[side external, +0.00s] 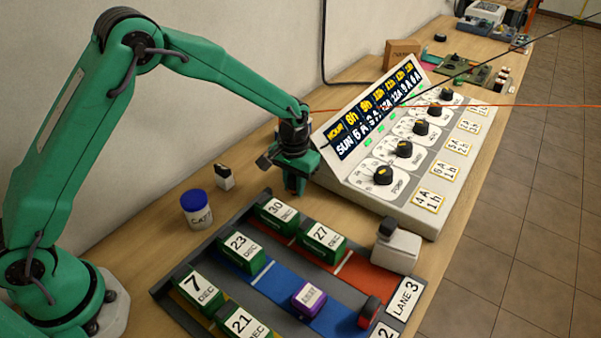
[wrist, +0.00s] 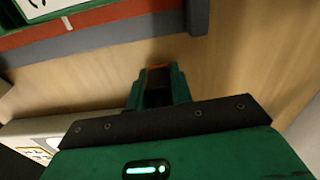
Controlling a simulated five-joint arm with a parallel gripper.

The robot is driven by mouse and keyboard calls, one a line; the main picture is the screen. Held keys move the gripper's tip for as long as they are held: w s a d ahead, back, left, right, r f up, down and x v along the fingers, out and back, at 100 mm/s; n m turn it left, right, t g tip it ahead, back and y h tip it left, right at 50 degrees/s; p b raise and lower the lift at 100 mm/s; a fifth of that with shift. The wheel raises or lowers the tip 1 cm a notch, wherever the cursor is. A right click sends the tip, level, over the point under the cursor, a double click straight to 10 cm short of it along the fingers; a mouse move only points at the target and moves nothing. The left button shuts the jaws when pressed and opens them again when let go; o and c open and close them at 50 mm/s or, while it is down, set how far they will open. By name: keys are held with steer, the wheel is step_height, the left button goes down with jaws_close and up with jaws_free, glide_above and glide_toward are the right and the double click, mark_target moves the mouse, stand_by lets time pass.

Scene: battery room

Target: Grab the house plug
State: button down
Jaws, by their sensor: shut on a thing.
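My gripper (side external: 296,183) points down beside the left end of the sloped control panel, just behind the lane tray. In the wrist view my gripper (wrist: 158,80) is shut on a small dark thing with a reddish edge. The jaws hide most of it, and I cannot tell whether it is the house plug. I cannot pick out a house plug for certain elsewhere in either view.
The control panel (side external: 425,205) with black knobs stands right of my gripper. The lane tray (side external: 163,290) holds several green dated blocks and a purple block (side external: 308,299). A blue-lidded jar (side external: 197,210) and a small black-and-white item (side external: 224,178) stand left. Thin cables cross above the panel.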

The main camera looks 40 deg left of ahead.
steer(key=shift+r, duration=0.1)
steer(key=shift+r, duration=0.45)
step_height(320, 180, up, 3)
steer(key=shift+r, duration=0.15)
steer(key=s+d+r, duration=0.6)
steer(key=s+d, duration=0.2)
steer(key=shift+d+r, duration=0.2)
steer(key=shift+r, duration=0.15)
steer(key=shift+s, duration=0.15)
